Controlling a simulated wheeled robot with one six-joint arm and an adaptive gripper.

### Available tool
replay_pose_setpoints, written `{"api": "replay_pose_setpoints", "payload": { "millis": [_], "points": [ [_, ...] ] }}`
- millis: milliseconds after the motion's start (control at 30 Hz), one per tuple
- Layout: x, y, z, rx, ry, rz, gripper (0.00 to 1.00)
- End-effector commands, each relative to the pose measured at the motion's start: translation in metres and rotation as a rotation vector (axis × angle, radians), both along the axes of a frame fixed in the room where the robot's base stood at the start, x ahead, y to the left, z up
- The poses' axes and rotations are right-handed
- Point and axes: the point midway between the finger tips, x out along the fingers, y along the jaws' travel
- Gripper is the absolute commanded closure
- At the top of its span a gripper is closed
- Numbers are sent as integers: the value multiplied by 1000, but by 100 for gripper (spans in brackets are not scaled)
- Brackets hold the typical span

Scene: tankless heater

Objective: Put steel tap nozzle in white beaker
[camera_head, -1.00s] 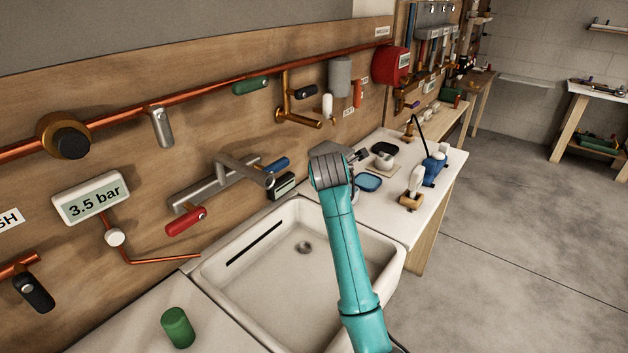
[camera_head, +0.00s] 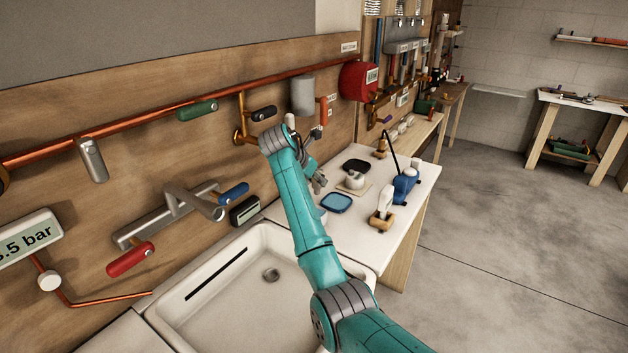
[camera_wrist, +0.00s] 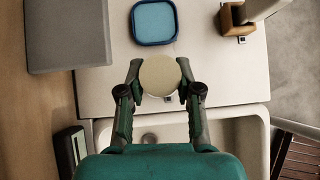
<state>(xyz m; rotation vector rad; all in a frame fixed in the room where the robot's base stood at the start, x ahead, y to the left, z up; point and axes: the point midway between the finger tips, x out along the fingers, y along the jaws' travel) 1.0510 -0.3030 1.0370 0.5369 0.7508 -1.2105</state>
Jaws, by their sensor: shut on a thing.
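In the wrist view my gripper (camera_wrist: 159,88) is shut on a round, pale piece (camera_wrist: 158,74), seen end-on between its fingers. I take it to be the tap nozzle, but its sides and any steel are hidden. The held piece is above the worktop near the sink's edge. In the head view my gripper (camera_head: 316,178) is partly behind my teal arm, left of the blue dish. A small white shape (camera_head: 321,216) shows beside my arm near the sink's edge; I cannot tell whether it is the white beaker.
The blue dish (camera_wrist: 153,22) lies on the white worktop (camera_head: 368,245). A wood-based white tool (camera_head: 382,208) and a blue device (camera_head: 404,186) stand at the right. The sink (camera_head: 225,305) is at the near side. Pipes and the faucet (camera_head: 170,213) project from the wooden wall.

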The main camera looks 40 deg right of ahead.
Motion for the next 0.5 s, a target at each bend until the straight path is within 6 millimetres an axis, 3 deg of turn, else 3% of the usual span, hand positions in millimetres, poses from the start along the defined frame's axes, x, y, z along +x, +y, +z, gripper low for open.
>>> {"api": "replay_pose_setpoints", "payload": {
  "millis": [167,500],
  "points": [
    [0,1,-5,1,0,-4,100],
    [0,1,-38,1,-1,-3,100]
  ]
}}
